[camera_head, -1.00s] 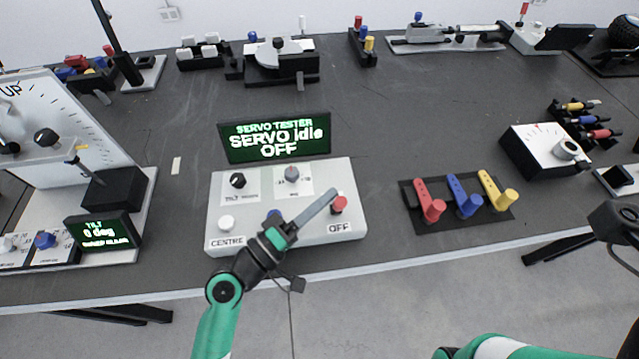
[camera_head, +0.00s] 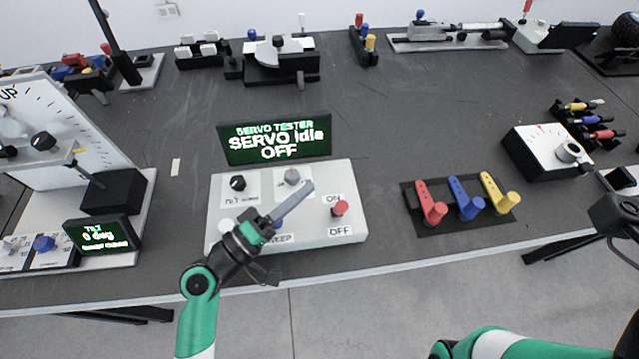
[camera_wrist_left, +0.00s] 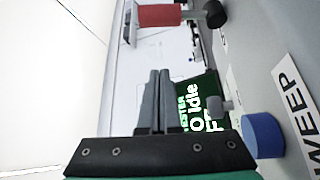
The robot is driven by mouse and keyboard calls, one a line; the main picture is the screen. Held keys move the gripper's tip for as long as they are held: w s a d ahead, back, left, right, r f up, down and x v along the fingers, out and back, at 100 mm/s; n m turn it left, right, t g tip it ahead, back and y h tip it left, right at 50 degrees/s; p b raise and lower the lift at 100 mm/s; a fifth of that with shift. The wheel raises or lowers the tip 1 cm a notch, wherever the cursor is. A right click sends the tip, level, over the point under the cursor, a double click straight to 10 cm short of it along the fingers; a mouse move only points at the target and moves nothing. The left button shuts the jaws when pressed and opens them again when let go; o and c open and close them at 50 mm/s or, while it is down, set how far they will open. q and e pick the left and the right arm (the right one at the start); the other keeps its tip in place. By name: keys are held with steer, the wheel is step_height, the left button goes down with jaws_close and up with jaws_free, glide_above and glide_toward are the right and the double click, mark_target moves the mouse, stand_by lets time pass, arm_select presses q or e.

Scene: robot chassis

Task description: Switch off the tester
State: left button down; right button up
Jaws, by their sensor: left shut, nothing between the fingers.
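The servo tester (camera_head: 312,236) is a white box on the dark bench. Its display (camera_head: 275,140) behind it reads "SERVO TESTER SERVO Idle OFF". The red-topped switch (camera_head: 340,208) stands at the box's right, between the labels ON and OFF. A black knob (camera_head: 237,183), a grey knob (camera_head: 292,176), a white button and a blue button are on the box too. The blue button also shows in the left wrist view (camera_wrist_left: 263,135). My left gripper (camera_head: 308,187) is shut and empty above the box, its tips left of the red switch and apart from it. My right gripper's fingers are not visible.
Red, blue and yellow levers (camera_head: 465,203) stand right of the tester. A tilt display (camera_head: 102,234) and a white dial board (camera_head: 70,140) are at the left. Several devices line the back edge. The bench between them and the tester is mostly clear.

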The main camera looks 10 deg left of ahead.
arm_select(q)
steer(key=v, duration=0.5)
steer(key=shift+s+f+p, duration=0.2)
steer(key=shift+s+p, duration=0.1)
steer(key=shift+s, duration=0.2)
steer(key=shift+s+a, duration=0.25)
steer(key=shift+a, duration=0.05)
steer(key=shift+s+f, duration=0.1)
